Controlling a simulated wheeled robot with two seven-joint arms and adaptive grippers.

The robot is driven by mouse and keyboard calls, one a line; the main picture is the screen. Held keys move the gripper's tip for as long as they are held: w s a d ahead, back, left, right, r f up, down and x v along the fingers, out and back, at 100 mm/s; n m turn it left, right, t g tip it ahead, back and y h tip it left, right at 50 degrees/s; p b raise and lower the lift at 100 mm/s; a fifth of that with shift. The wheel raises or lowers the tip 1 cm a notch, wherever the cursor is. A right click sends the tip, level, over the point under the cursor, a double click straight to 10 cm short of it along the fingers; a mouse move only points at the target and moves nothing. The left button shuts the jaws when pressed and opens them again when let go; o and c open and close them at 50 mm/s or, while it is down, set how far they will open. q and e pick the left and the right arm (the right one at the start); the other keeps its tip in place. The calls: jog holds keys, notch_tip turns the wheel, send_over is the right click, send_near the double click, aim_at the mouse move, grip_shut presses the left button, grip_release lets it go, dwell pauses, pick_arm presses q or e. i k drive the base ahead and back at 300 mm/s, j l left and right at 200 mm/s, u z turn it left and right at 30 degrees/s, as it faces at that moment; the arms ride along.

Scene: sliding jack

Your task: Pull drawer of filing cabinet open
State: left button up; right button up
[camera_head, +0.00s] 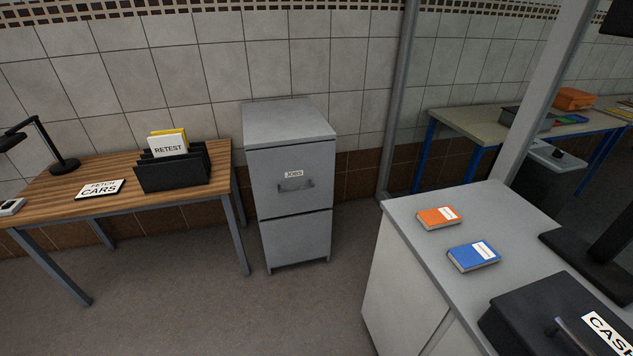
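A grey two-drawer filing cabinet (292,230) stands against the tiled wall, between the wooden desk and the counter. Its upper drawer (280,167) has a label reading "JOBS" and a bar handle (296,185) below the label. Both the upper drawer and the lower drawer (296,240) look shut, flush with the cabinet front. Neither of my grippers shows in the head view, and nothing touches the handle.
A wooden desk (130,200) with a lamp (62,163) and black file holder (172,170) stands left. A grey counter (415,205) with orange (438,217) and blue books (473,257) is at the right. The floor (230,310) before the cabinet is clear.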

aim_at(287, 179)
jog(key=i+j+z, duration=0.8)
jog(key=i+j, duration=0.1)
jog(key=i, duration=0.05)
